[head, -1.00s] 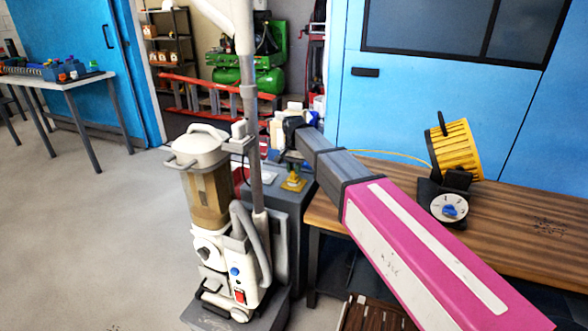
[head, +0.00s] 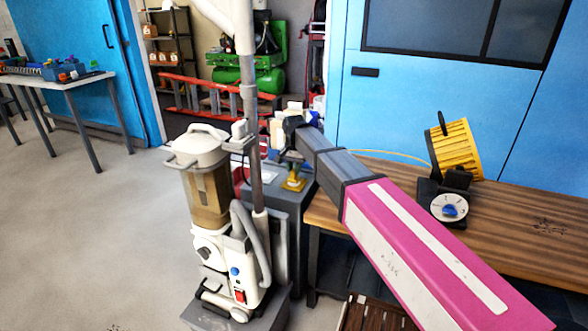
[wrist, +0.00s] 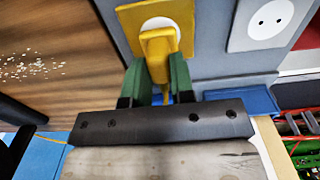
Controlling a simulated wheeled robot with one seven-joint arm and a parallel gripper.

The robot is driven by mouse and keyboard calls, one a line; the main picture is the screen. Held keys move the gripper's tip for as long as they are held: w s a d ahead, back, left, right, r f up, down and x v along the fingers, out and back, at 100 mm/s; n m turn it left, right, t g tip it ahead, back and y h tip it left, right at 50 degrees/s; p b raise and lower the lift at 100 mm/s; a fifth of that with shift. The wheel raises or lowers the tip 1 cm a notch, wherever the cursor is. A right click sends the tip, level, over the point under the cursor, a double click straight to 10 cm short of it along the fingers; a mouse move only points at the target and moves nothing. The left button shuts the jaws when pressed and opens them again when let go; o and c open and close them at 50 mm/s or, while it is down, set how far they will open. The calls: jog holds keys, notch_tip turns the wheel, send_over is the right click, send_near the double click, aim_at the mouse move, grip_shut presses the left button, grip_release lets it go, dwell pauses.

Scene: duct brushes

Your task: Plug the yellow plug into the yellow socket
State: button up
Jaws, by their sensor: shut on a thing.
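The yellow plug (wrist: 158,48) is between the green fingers of my gripper (wrist: 161,78) in the wrist view, and the fingers are shut on it. The yellow socket (wrist: 122,14) is a square yellow plate with a round white face, directly beyond the plug. The plug overlaps that face and hides its holes. I cannot tell how far the plug is in. In the head view my gripper (head: 290,150) is above the yellow socket (head: 294,185), which lies on top of a grey cabinet. The plug (head: 292,169) shows between them, close to the plate.
A white socket (wrist: 243,38) sits beside the yellow one. A yellow cord reel (head: 458,150) stands on the wooden bench (head: 510,225) at right, with a thin yellow cord (head: 385,155) running toward my gripper. A white upright machine (head: 213,210) stands close left of the cabinet (head: 290,215).

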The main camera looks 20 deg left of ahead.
jog(key=shift+f, duration=0.55)
dwell(0.5)
jog(key=o, duration=0.9)
jog(key=shift+o, duration=0.2)
notch_tip(320, 180, up, 11)
jog(key=shift+s+f, duration=0.15)
